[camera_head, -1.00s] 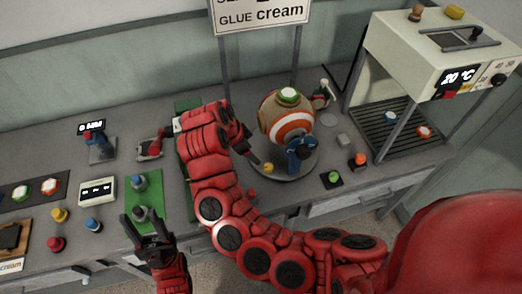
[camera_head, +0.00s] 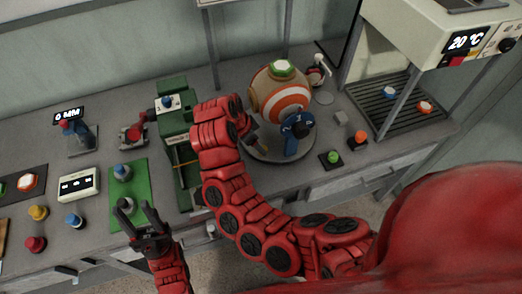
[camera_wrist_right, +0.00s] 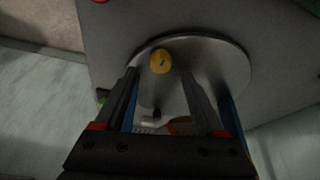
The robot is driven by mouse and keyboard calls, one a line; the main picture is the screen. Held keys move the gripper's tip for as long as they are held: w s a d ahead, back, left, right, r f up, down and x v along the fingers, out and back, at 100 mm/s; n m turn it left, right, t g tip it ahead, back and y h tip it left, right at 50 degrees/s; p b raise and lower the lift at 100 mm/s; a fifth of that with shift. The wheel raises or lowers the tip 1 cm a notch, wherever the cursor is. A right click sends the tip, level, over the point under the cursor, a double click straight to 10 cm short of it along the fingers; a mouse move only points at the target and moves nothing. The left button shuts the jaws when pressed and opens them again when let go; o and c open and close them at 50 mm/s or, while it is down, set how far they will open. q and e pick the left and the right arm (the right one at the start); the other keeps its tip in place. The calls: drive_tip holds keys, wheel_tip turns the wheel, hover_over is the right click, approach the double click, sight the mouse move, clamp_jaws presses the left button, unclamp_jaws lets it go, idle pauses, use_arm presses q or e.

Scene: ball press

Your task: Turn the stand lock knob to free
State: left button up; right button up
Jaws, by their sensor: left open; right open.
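The ball stand has a round grey base (camera_head: 279,154) and a blue clamp (camera_head: 297,132), with an orange-and-white ball (camera_head: 276,98) on it. In the right wrist view a yellow knob (camera_wrist_right: 160,62) with a dark mark lies at the rim of the metal disc (camera_wrist_right: 215,65). My right gripper (camera_wrist_right: 160,72) is open, with one finger on each side of the knob in that view; contact is not clear. In the head view my right gripper (camera_head: 260,147) is over the base's left side and the knob is hidden. My left gripper (camera_head: 138,214) is open and empty at the table's front.
A green press (camera_head: 178,140) stands left of my right arm. A green button (camera_head: 332,158) and an orange-topped block (camera_head: 357,140) are right of the stand. An oven-like box (camera_head: 440,35) is at the right. A green mat (camera_head: 126,187) lies near my left gripper.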

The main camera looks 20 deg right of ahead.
drive_tip(key=b+x, duration=0.1)
drive_tip(key=x, duration=0.4)
clamp_jaws()
idle(0.3)
